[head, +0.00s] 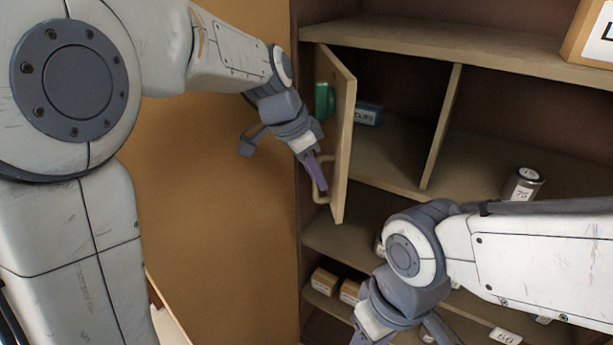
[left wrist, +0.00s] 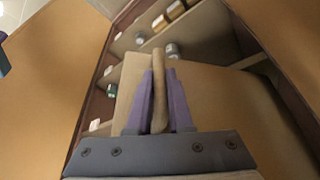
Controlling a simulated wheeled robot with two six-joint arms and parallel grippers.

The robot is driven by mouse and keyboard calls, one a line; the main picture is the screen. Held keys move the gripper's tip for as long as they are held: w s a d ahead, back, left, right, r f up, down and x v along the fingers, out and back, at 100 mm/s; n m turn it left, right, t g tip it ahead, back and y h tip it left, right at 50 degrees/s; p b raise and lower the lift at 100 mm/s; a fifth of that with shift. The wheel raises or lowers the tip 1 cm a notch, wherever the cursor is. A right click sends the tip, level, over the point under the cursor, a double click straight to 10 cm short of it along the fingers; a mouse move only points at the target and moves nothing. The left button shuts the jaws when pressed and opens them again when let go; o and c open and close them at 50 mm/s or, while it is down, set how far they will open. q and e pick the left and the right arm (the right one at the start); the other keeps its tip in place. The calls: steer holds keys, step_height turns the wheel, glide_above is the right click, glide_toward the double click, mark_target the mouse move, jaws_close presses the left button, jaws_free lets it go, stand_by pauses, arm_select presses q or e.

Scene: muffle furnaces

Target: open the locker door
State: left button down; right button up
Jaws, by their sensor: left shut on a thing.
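The locker door (head: 347,140) is a pale wooden panel in the upper left of the shelf unit in the head view. It stands open, swung out from its compartment, and I see it nearly edge-on. My left gripper (head: 318,178) is shut on the door's wooden handle (head: 321,197). In the left wrist view the handle (left wrist: 159,85) lies between the purple fingers, with the door panel (left wrist: 215,105) behind it. My right gripper (head: 372,338) is at the bottom edge, mostly cut off, and its jaws cannot be made out.
The open compartment holds a blue-grey labelled box (head: 368,113). A green object (head: 324,100) shows left of the door. A labelled can (head: 523,184) stands on the shelf at right. Small boxes (head: 324,282) lie on a lower shelf. A tan panel (head: 220,200) fills the left.

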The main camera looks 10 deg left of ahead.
arm_select(q)
steer(key=c, duration=0.8)
jaws_free()
steer(key=shift+c, duration=0.2)
steer(key=b+v, duration=0.2)
steer(key=v, duration=0.8)
steer(key=shift+r, duration=0.3)
steer(key=shift+a, duration=0.1)
